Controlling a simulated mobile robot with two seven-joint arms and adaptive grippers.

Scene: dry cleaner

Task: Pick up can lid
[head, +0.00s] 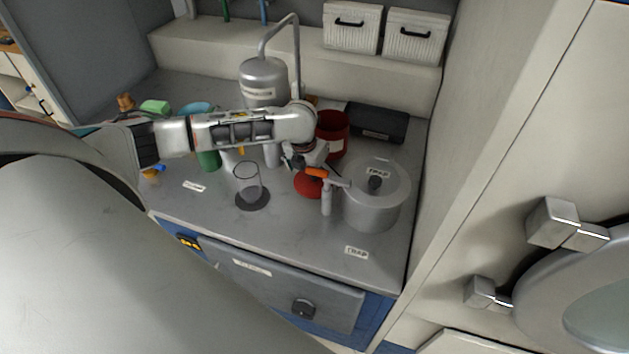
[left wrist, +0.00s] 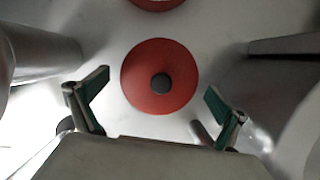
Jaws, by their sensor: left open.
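The can lid is a round red disc with a dark round knob in its centre. In the left wrist view the lid (left wrist: 134,88) lies flat on the grey counter, ahead of and between my spread fingers. In the head view the lid (head: 307,186) is partly hidden by my left gripper (head: 314,176). The left gripper is open and empty above the lid; its fingers (left wrist: 157,98) do not appear to touch it. A red can (head: 331,141) stands just behind the lid, and its edge shows in the left wrist view (left wrist: 157,3). My right gripper is not in view.
A large grey lidded pot (head: 370,212) stands close to the right of the lid. A clear glass (head: 246,190) stands to the left. A black box (head: 378,122) and a metal tank (head: 262,80) stand behind. The counter front (head: 270,232) is mostly clear.

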